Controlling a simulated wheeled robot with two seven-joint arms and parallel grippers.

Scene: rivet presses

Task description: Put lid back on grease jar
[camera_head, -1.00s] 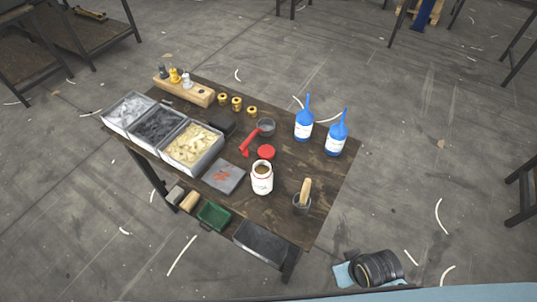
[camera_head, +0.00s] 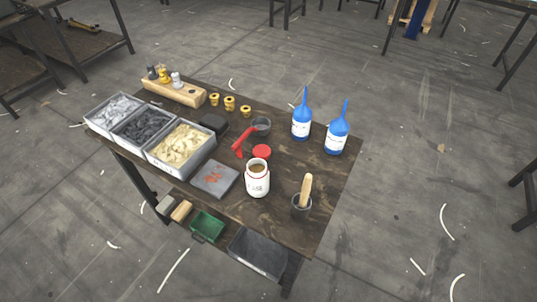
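The grease jar (camera_head: 257,182) is a white jar standing upright and open near the front middle of the dark wooden table, with brown grease showing in its mouth. The red lid (camera_head: 262,152) lies flat on the table just behind the jar, apart from it. Neither of my grippers shows in the head view.
A red-handled scoop (camera_head: 243,140) lies left of the lid. A grey plate (camera_head: 215,179) lies left of the jar, and a cup with a wooden handle (camera_head: 302,204) stands right. Bins (camera_head: 180,148) fill the left side.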

